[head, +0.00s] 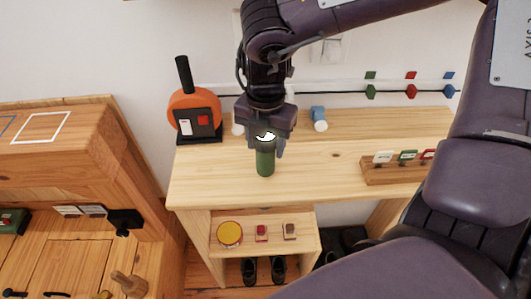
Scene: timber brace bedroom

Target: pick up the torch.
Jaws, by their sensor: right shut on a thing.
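The torch (265,163) is a dark green cylinder with a pale, bright top end. It stands upright over the light wooden table, near the middle of the picture. My right gripper (265,145) comes down from above and is shut on the torch's upper part. The fingers hide some of its sides. I cannot tell whether the torch's lower end touches the table top (220,183). My left gripper is not in view.
An orange and black device (193,108) stands at the table's back left. White and blue items (319,118) lie behind the gripper. A wooden rack (395,170) with coloured tags is at right. A lower shelf (262,248) holds small items. The table's front left is clear.

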